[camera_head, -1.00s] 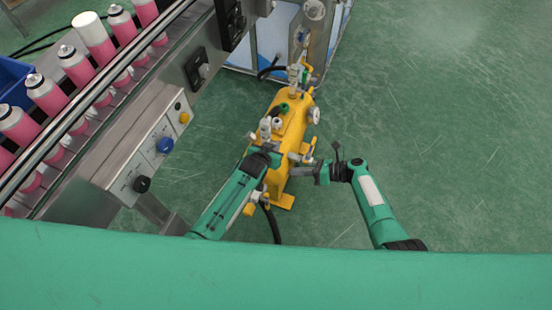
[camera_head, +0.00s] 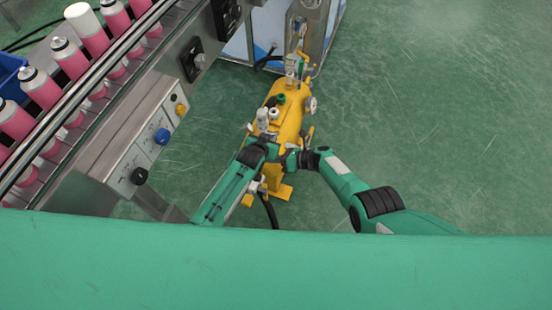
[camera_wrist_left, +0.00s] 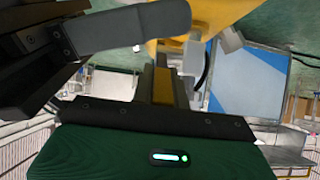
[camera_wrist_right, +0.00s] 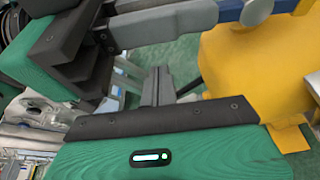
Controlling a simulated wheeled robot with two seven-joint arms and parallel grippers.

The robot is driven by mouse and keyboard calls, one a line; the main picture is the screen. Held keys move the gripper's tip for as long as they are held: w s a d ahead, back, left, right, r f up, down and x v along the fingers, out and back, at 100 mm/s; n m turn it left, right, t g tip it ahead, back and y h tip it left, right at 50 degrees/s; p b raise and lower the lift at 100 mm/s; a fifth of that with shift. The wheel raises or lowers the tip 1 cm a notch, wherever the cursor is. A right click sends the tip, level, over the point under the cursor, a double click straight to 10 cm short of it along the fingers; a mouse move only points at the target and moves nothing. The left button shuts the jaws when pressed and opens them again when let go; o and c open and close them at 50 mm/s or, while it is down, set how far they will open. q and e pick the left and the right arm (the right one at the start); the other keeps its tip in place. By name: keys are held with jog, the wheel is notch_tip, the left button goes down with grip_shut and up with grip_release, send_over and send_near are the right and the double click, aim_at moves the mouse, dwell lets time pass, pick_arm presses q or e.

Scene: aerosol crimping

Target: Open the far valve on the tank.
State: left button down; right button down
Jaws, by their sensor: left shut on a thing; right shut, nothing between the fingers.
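The yellow tank (camera_head: 291,117) stands on the floor in the middle of the head view, with valves and fittings along it. A green cap (camera_head: 281,99) is on top and a round grey fitting (camera_head: 310,104) on its right side. My left gripper (camera_head: 268,150) is at the tank's near left side, shut on a narrow yellow piece (camera_wrist_left: 163,86) that looks like a valve lever; the grip is partly hidden. My right gripper (camera_head: 289,160) is shut and empty beside the tank's near right side. The right wrist view shows the tank's yellow body (camera_wrist_right: 245,70) close by.
A conveyor (camera_head: 85,105) with several pink cans runs along the left, with a control panel (camera_head: 148,150) on its side. A metal machine with blue panels (camera_head: 270,30) stands behind the tank. A black hose (camera_head: 270,211) lies near the tank. Floor to the right is clear.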

pick_arm(q)
jog(key=shift+r, duration=0.1)
pick_arm(e)
jog(key=w+r, duration=0.1)
jog(key=w+d+r, duration=0.1)
jog(key=r, duration=0.1)
jog(key=shift+r, duration=0.1)
jog(key=shift+w, duration=0.1)
dwell(0.3)
